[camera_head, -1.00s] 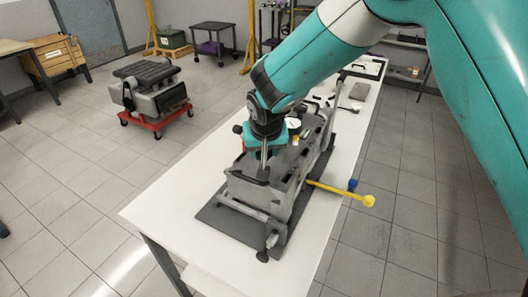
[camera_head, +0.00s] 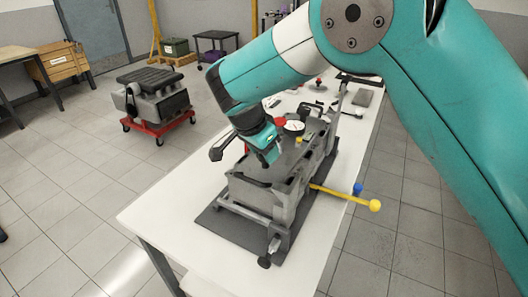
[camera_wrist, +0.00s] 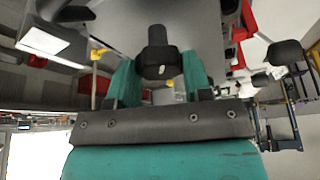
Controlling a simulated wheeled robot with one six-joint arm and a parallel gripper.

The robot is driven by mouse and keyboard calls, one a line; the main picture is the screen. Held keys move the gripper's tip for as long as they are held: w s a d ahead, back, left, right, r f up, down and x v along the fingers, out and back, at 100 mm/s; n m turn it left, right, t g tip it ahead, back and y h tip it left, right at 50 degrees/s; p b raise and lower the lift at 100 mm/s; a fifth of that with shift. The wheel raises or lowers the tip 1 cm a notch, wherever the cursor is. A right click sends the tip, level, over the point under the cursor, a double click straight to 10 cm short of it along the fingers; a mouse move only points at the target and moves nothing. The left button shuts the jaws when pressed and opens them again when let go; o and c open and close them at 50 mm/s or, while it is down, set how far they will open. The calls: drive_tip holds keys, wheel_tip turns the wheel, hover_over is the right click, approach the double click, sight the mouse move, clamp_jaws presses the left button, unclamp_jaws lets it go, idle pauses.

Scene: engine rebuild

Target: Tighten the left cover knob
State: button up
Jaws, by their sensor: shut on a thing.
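My gripper (camera_head: 268,158) is tilted at the near left top edge of the grey engine block (camera_head: 247,190). In the wrist view its teal jaws (camera_wrist: 160,80) are shut on a dark knob (camera_wrist: 157,52), which sits between the fingertips. In the head view my wrist and gripper hide that knob, and I cannot tell whether it sits fully down on the cover. The block stands on a dark mat (camera_head: 213,222) on the white table.
A dial gauge (camera_head: 293,127) stands behind my gripper. A yellow-ended bar (camera_head: 345,197) juts right past the table edge, near a blue knob (camera_head: 358,188). A small dark knob (camera_head: 265,262) is at the block's front. The table's near left (camera_head: 165,215) is clear.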

drive_tip(key=m+g, duration=0.1)
drive_tip(key=m, duration=0.1)
drive_tip(key=m+g+h, duration=0.1)
drive_tip(key=m, duration=0.2)
drive_tip(key=shift+w+a+m, duration=0.1)
drive_tip(key=shift+w+m, duration=0.1)
drive_tip(key=shift+m, duration=0.1)
drive_tip(key=m+g+p, duration=0.1)
drive_tip(key=m, duration=0.2)
drive_tip(key=shift+w+r+m, duration=0.1)
drive_tip(key=shift+m, duration=0.3)
drive_tip(key=shift+m+g+p, duration=0.45)
drive_tip(key=shift+m+g, duration=0.15)
drive_tip(key=shift+m, duration=0.3)
drive_tip(key=o, duration=0.9)
